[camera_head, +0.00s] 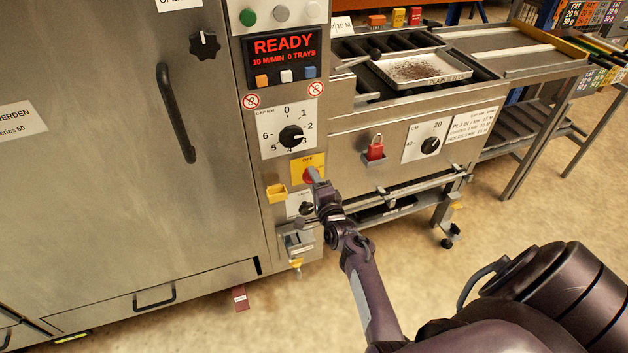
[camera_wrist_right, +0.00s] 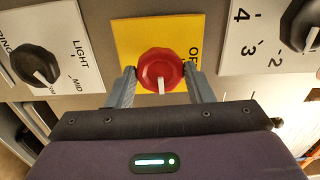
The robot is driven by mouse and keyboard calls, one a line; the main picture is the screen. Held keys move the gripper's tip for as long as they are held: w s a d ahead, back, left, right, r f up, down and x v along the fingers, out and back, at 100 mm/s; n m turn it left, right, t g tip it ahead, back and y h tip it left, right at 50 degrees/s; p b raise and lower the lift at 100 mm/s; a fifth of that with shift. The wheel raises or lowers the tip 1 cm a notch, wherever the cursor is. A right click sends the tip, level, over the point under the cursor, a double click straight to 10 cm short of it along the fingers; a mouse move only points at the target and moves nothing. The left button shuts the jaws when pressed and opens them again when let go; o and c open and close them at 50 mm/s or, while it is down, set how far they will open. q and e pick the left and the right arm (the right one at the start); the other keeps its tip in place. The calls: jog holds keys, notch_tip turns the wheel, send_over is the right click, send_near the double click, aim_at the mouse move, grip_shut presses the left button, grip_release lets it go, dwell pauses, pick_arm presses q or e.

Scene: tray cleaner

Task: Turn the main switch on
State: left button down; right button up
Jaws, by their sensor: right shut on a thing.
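The main switch is a red rotary knob (camera_wrist_right: 160,71) on a yellow plate (camera_wrist_right: 126,38) in the right wrist view. Its white mark points toward the gripper. In the head view the yellow plate (camera_head: 317,160) reads "OFF", and the red knob (camera_head: 308,175) is partly hidden by my gripper. My right gripper (camera_wrist_right: 160,77) has one finger on each side of the knob and is shut on it. It also shows in the head view (camera_head: 312,174). My left gripper is in neither view.
A display (camera_head: 285,57) reads "READY". Above the switch is a black gap dial (camera_head: 291,136); below is another dial (camera_head: 305,208). A yellow bracket (camera_head: 276,193) sticks out left of the switch. A tray (camera_head: 448,75) lies on the conveyor.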

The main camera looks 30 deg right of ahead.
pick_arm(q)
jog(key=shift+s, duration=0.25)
pick_arm(e)
jog(key=shift+m, duration=0.3)
jog(key=o, duration=1)
pick_arm(q)
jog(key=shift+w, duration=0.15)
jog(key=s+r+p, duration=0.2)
jog(key=p, duration=0.1)
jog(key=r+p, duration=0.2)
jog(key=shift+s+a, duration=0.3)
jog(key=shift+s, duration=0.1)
pick_arm(e)
jog(key=v, duration=0.8)
